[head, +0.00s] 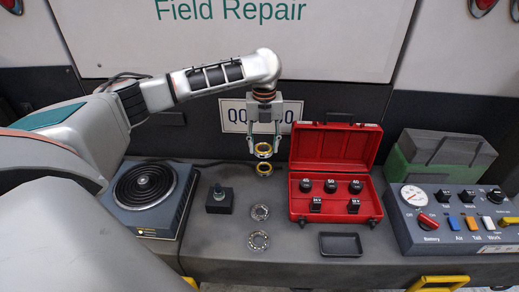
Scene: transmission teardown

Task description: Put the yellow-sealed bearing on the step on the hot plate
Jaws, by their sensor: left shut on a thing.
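My left gripper (264,143) hangs pointing down over the back of the grey step (210,240), shut on a yellow-sealed bearing (263,150). A second yellow-ringed bearing (264,169) shows just below it at the back of the step; whether the two touch is unclear. The hot plate (145,190), a blue-grey box with a black coil on top, stands to the left on the step. My right gripper is out of view.
Two bare silver bearings (259,241) lie in front, beside a black block with a peg (219,199). An open red case (334,185) with black weights, a black tray (340,244) and a control panel (450,220) stand to the right.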

